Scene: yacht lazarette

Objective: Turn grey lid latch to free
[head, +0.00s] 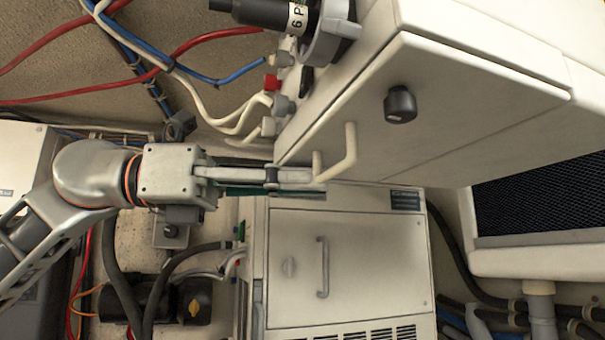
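A dark grey knob (400,104), which looks like the lid latch, sits on the pale lid face (450,110) of the upper white box. A small light mark shows on its lower edge. A cream bar handle (350,152) stands out from the same face, lower left of the knob. My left gripper (314,176) reaches in from the left, its tips at the handle's left end and well apart from the knob. Its fingers are seen edge-on, so I cannot tell their gap or whether they touch the handle. My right gripper is not in view.
Cables and hoses (215,115) crowd the left. A dark grille (535,205) is at right. The space in front of the knob looks clear.

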